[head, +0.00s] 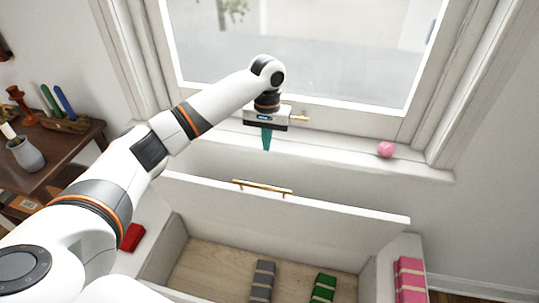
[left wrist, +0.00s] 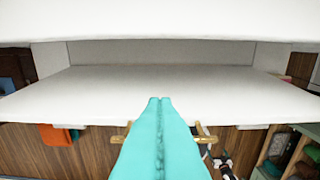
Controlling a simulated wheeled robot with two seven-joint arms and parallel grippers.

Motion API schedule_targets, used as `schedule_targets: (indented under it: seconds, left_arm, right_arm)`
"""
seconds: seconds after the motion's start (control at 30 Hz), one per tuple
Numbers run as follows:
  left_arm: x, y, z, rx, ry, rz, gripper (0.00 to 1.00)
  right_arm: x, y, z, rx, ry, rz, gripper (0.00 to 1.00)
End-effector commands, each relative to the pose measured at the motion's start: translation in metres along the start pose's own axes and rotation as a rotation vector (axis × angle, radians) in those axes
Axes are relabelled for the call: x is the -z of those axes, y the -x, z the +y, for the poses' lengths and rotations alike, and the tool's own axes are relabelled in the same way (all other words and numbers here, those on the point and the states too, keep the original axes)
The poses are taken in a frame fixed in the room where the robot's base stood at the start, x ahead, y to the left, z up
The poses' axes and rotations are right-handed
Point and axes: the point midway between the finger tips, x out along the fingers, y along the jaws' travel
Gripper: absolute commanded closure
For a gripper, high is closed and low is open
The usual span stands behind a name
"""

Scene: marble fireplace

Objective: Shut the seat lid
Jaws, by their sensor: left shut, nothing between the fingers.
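The white seat lid (head: 330,221) stands raised at the back of the open window seat. A brass handle (head: 262,187) is along its upper edge. My left gripper (head: 266,148) is shut and empty, with teal fingers pointing down. In the head view it appears beyond the lid's upper edge, in front of the window, apart from the handle. In the left wrist view, the shut fingers (left wrist: 160,100) overlap the lid (left wrist: 70,98), and the handle (left wrist: 203,139) shows on both sides behind them. My right gripper is not in view.
The open seat box holds a grey bundle (head: 261,282) and a green one (head: 323,288). A pink bundle (head: 409,279) lies on the right rim, a red item (head: 132,237) on the left. A pink ball (head: 386,149) sits on the windowsill. A wooden table (head: 85,140) stands left.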

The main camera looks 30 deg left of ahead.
Motion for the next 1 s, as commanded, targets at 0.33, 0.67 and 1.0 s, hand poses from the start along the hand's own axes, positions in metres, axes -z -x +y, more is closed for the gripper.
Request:
schedule_targets:
  seconds: [0.33, 0.67, 1.0]
  left_arm:
    - [0.001, -0.070, 0.001, -0.004, 0.001, 0.005, 1.00]
    - [0.028, -0.099, 0.001, -0.003, -0.003, 0.001, 1.00]
    - [0.040, -0.103, 0.001, -0.002, -0.001, 0.001, 1.00]
  right_arm:
    - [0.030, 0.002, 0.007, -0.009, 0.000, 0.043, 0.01]
    - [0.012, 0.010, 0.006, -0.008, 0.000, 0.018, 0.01]
    - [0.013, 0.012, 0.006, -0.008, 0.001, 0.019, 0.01]
